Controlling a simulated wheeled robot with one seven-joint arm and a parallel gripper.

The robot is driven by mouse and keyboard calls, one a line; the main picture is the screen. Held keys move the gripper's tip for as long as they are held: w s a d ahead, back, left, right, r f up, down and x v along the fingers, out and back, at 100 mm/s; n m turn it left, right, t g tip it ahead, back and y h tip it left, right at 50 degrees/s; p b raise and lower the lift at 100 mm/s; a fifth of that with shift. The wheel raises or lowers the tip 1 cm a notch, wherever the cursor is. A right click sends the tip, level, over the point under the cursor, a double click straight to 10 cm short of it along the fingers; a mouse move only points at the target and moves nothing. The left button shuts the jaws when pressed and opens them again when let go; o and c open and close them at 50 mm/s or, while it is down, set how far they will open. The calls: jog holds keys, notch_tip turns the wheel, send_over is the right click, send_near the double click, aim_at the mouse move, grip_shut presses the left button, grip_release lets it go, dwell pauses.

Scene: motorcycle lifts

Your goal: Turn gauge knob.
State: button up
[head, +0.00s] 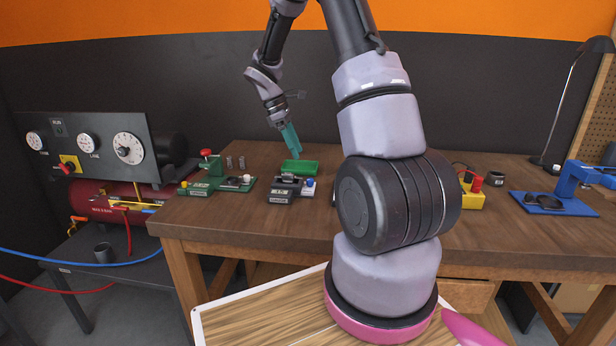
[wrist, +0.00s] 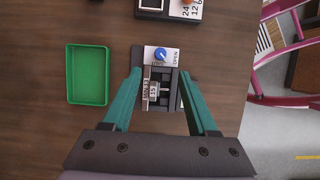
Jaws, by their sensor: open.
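A small dark device (head: 285,190) with a label on its front sits on the wooden table, with a blue knob (head: 310,182) on its right. In the wrist view the blue knob (wrist: 160,54) sits on a white plate with the word OPEN beside it, and the dark block with a small scale-like piece (wrist: 153,90) lies nearer my palm. My gripper (head: 295,157) has teal fingers and points down above the table by this device. In the wrist view my gripper (wrist: 160,73) is open and empty, its fingers spread either side of the device. Contact cannot be told.
A green tray (wrist: 88,103) lies left of the device. A dark box with numbers (wrist: 172,8) is at the top of the wrist view. In the head view, a green fixture with a red knob (head: 205,153) stands left, a blue press (head: 550,200) right, and a gauge panel (head: 90,145) far left.

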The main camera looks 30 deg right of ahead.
aim_at(310, 179)
jog(key=x, duration=1)
jog(key=shift+s+f, duration=0.1)
jog(key=shift+f, duration=0.1)
grip_shut()
